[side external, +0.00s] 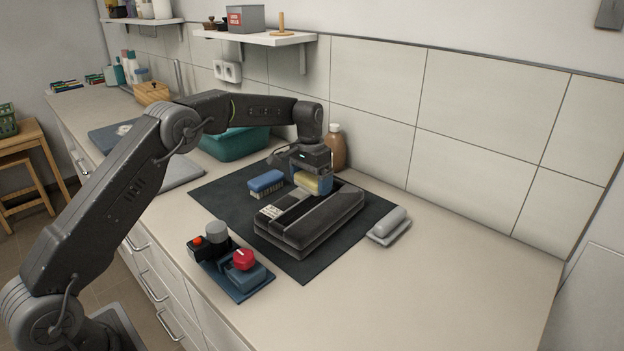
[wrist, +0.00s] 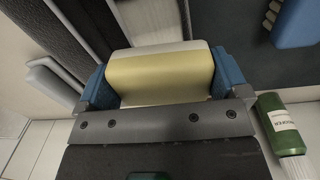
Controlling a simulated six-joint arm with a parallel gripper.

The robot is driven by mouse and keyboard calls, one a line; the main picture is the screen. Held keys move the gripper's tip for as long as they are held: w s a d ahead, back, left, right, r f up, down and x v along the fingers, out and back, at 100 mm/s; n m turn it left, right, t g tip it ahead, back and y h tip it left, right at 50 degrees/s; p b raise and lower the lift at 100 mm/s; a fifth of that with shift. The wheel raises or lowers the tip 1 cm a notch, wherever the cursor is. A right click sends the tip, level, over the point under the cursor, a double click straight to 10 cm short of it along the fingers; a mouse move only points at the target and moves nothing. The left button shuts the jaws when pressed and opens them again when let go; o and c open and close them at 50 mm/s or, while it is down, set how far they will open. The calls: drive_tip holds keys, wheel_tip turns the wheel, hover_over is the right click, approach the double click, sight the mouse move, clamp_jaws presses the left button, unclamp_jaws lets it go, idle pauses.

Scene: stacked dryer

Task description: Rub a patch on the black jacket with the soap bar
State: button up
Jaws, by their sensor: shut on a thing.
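My gripper (side external: 312,182) is shut on a pale yellow block with a whitish layer, which looks like the soap bar (side external: 313,183). In the wrist view, the blue fingers of my gripper (wrist: 160,80) press on both ends of the soap bar (wrist: 160,75). The black jacket (side external: 318,222) lies folded on a dark mat (side external: 222,192), with a small pale patch at its left end. The soap bar is at the far side of the jacket, near its upper edge. I cannot tell whether it touches the cloth.
A blue brush (side external: 266,181) lies on the mat left of my gripper. A grey bar-shaped item on a tray (side external: 389,225) is at right. A brown bottle (side external: 336,148) and teal tub (side external: 236,143) stand behind. The right counter is clear.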

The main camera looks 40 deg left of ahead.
sight(294, 199)
drive_tip(key=shift+s+d, duration=0.2)
drive_tip(key=shift+s, duration=2.8)
drive_tip(key=shift+s+r, duration=0.15)
drive_tip(key=shift+s, duration=0.05)
wheel_tip(294, 199, up, 8)
